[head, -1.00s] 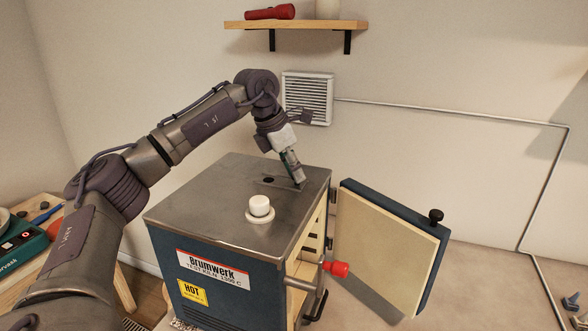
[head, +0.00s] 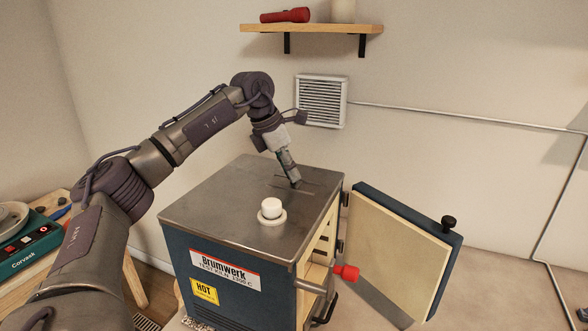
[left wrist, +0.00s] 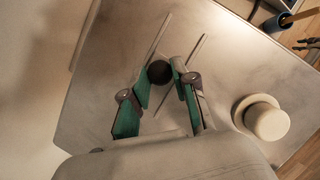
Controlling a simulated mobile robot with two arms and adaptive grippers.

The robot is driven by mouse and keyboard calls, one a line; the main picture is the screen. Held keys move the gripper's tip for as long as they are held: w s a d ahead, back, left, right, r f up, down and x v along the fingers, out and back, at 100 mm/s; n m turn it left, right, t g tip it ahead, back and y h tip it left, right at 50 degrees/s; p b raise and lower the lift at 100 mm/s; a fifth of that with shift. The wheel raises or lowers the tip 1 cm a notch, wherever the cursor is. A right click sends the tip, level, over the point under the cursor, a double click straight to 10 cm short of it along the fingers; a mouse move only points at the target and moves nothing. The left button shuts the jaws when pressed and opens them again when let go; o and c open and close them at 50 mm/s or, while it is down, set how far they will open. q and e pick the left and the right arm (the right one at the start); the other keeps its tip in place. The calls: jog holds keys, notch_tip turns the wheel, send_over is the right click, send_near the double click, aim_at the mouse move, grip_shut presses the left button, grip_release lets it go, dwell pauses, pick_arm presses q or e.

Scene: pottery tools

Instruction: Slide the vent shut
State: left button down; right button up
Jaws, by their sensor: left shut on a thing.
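The kiln (head: 215,205), a blue box with a metal top, carries the vent between two thin parallel rails on that top. My left gripper (head: 295,183) reaches down onto the vent, its fingertips at the rails. In the left wrist view my left gripper (left wrist: 163,82) has its green-padded fingers on either side of a dark round knob (left wrist: 160,72) between the rails, and is shut on it. In the head view the knob is hidden by the fingers. No open dark hole shows on the top now. My right gripper is not in view.
A white plug (head: 271,210) stands on the kiln top near the gripper. The kiln door (head: 405,250) hangs open at the right. A wall grille (head: 321,101) and a shelf (head: 312,28) are behind.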

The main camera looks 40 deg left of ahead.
pick_arm(q)
jog(key=c, duration=1.1)
grip_release()
jog(key=shift+a, duration=0.15)
jog(key=shift+c, duration=0.2)
jog(key=shift+o, duration=1.3)
jog(key=shift+a, duration=0.15)
jog(key=shift+r, duration=0.1)
jog(key=shift+s+r, duration=0.15)
jog(key=shift+r, duration=0.2)
jog(key=v, duration=1.1)
jog(key=shift+a, duration=0.15)
jog(key=shift+f, duration=0.1)
